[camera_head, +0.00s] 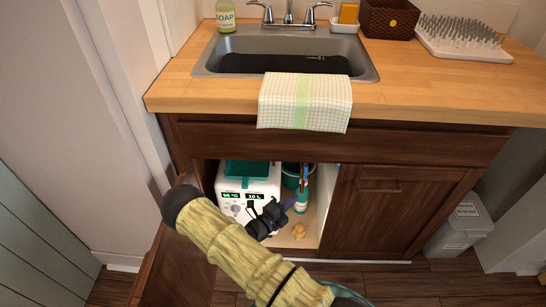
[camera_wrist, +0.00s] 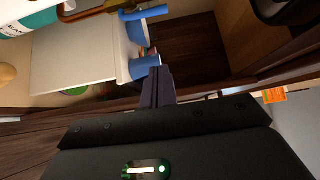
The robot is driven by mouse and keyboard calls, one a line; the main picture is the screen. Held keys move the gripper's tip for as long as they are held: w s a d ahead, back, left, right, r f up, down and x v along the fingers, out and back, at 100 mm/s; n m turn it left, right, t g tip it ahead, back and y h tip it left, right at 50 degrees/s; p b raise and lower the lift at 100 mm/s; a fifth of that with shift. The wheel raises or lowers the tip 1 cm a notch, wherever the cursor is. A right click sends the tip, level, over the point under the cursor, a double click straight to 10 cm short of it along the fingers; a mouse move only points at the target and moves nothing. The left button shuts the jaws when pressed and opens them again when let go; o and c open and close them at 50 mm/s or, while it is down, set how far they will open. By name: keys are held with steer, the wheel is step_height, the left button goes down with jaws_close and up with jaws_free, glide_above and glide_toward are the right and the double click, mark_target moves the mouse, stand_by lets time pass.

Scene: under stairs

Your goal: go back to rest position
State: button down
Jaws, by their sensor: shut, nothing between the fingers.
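My gripper (camera_head: 289,203) is black with dark purple fingers, in front of the open cabinet under the sink. The fingers are closed together and hold nothing. In the wrist view my gripper (camera_wrist: 157,86) points into the cabinet, with its fingertips close to a blue cup-like part (camera_wrist: 145,66) in the picture; I cannot tell whether they touch it. My arm reaches in from the bottom of the head view and hides part of the cabinet opening.
A white device with digital displays (camera_head: 232,200), a teal bottle (camera_head: 301,203) and a small tan object (camera_head: 298,231) stand in the cabinet. The cabinet door (camera_head: 172,262) is open at left. The wooden countertop (camera_head: 420,95) overhangs above, with a towel (camera_head: 304,103) hanging down.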

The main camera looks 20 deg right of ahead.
steer(key=shift+r, duration=0.1)
steer(key=s+a+r+m+g+y, duration=0.1)
steer(key=s+r+m+g+y, duration=0.8)
steer(key=m, duration=1.3)
steer(key=s+a+r+m+t+y, duration=0.2)
steer(key=s+a+r+m+y, duration=0.2)
steer(key=r+m, duration=0.45)
steer(key=s+a+r+m+t+y, duration=0.1)
steer(key=s+a+r+m+y, duration=0.35)
steer(key=m, duration=0.65)
step_height(320, 180, up, 34)
steer(key=h+p, duration=0.1)
steer(key=p, duration=3.1)
steer(key=shift+w+a, duration=0.2)
steer(key=shift+w, duration=0.05)
